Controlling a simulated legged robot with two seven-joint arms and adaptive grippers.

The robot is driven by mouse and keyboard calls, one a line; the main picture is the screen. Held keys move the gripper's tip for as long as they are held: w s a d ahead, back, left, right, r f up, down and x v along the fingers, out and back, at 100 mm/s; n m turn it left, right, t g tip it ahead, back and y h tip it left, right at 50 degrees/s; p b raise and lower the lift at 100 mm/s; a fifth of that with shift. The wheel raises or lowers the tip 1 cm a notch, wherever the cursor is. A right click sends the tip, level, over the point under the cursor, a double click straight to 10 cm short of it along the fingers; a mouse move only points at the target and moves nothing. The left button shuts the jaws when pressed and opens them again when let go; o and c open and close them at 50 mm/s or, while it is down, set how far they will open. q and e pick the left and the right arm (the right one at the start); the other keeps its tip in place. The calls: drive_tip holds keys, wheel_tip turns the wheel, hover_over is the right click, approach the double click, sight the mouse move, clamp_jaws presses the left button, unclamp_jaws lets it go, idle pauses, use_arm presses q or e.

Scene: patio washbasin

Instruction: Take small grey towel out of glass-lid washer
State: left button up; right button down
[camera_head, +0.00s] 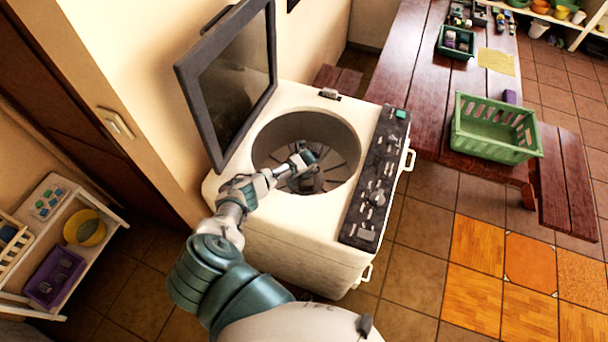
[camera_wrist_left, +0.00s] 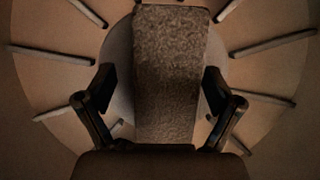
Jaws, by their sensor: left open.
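The white washer (camera_head: 290,235) stands in the middle of the head view with its dark-framed glass lid (camera_head: 232,85) raised. My left arm reaches into the round drum (camera_head: 275,140). My left gripper (camera_head: 305,183) is inside the drum, pointing down, and its fingertips are hard to make out there. In the left wrist view the small grey towel (camera_wrist_left: 170,75) lies on the drum floor. The open fingers of my left gripper (camera_wrist_left: 160,95) show on either side of its near part, apart from it. My right gripper is out of view.
The control panel (camera_head: 375,180) runs along the washer's right side. A green crate (camera_head: 495,145) stands on a wooden bench at the right. A small white shelf (camera_head: 75,250) stands at the left. Pale ribs (camera_wrist_left: 265,47) ring the drum floor.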

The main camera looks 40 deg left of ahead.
use_arm(q)
drive_tip(key=shift+d+r, duration=0.2)
drive_tip(key=shift+d, duration=0.1)
drive_tip(key=shift+c, duration=0.3)
drive_tip(key=shift+d+r, duration=0.1)
drive_tip(key=shift+d, duration=0.2)
drive_tip(key=c, duration=1.2)
drive_tip(key=shift+c, duration=0.2)
drive_tip(key=shift+a, duration=0.15)
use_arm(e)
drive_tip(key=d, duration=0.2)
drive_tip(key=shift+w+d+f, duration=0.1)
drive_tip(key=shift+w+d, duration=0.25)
